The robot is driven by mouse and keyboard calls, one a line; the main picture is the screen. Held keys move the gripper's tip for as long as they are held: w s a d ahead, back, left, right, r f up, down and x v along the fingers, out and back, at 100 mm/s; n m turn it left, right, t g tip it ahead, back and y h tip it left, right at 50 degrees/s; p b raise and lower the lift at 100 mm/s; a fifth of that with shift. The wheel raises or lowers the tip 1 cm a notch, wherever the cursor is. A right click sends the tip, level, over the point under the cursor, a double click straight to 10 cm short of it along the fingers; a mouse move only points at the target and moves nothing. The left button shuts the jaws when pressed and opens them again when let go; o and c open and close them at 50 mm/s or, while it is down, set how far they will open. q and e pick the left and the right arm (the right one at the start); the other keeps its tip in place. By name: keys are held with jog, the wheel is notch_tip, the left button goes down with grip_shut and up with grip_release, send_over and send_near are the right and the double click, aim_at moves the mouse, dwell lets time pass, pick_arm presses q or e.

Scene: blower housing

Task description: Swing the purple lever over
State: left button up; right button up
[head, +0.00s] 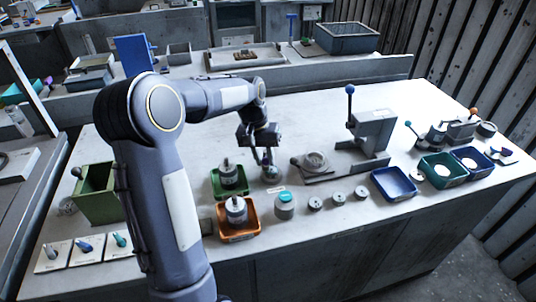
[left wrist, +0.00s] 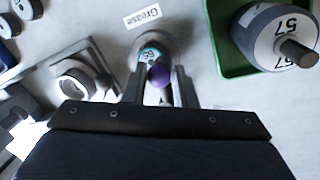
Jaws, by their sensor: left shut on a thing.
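The purple lever's round knob (left wrist: 160,75) sits between the fingers of my left gripper (left wrist: 158,88) in the left wrist view. The gripper is shut on it. Below the knob is a round grey base with a teal marked face (left wrist: 150,53). In the head view my left gripper (head: 268,158) reaches down over a small grey round fitting (head: 271,176) on the bench. The purple knob cannot be made out there. My right gripper is not in view.
A green tray (head: 216,194) and an orange tray (head: 251,234) hold grey weights left of the fitting. A teal-topped cylinder (head: 285,206) stands in front. A grey press with a blue-knobbed lever (head: 374,132) is to the right. A "Grease" label (left wrist: 143,17) lies close by.

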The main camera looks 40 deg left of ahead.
pick_arm(q)
jog(key=m, duration=0.1)
jog(key=a+m+p, duration=0.1)
jog(key=m, duration=0.1)
jog(key=shift+s+a+r+m+g+p, duration=0.2)
jog(key=shift+s+a+m+g+p, duration=0.1)
jog(key=shift+a+m, duration=0.1)
jog(key=a+m, duration=0.1)
jog(key=m+p, duration=0.1)
jog(key=m, duration=0.1)
jog(key=shift+a+m+g+p, duration=0.3)
jog(key=shift+a, duration=0.1)
jog(key=m, duration=0.1)
jog(key=a+m+p, duration=0.1)
jog(key=m, duration=0.1)
jog(key=a+m+p, duration=0.1)
jog(key=shift+w+g, duration=0.3)
jog(key=shift+g, duration=0.1)
jog(key=shift+w+a+m+g+y+p, duration=0.15)
jog(key=shift+w+a+m+p, duration=0.15)
jog(key=shift+m, duration=0.6)
jog(key=shift+w+a+m+g+y+p, duration=0.15)
jog(key=shift+a+m+p, duration=0.2)
jog(key=shift+m, duration=0.55)
jog(key=shift+f, duration=0.1)
jog(key=o, duration=1)
jog(key=shift+c, duration=0.2)
